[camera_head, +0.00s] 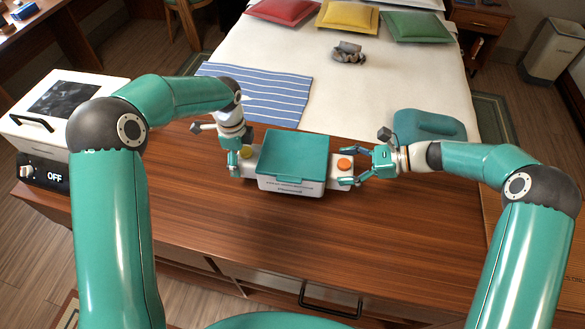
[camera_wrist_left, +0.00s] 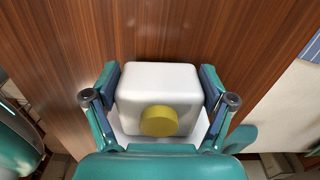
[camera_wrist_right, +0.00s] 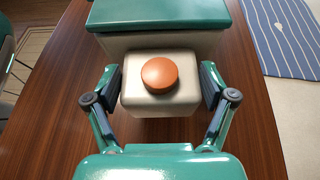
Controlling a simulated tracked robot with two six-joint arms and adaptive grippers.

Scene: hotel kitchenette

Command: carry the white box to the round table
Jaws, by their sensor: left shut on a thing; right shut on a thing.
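The white box (camera_head: 291,187) with a teal lid (camera_head: 295,157) is over the wooden counter in the head view, lid shut. I cannot tell whether it touches the counter. Each end has a white block, one with a yellow knob (camera_wrist_left: 159,121), the other with an orange knob (camera_wrist_right: 159,75). My left gripper (camera_head: 240,162) is shut on the left end block, its fingers on both sides of it. My right gripper (camera_head: 353,168) is shut on the right end block in the same way. No round table shows in any view.
A white appliance (camera_head: 62,100) marked OFF stands at the counter's left end. Behind the counter is a bed (camera_head: 290,70) with a striped blue cloth (camera_head: 270,97), pillows and a teal cushion (camera_head: 428,125). The counter's front part is clear. A bin (camera_head: 552,50) stands far right.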

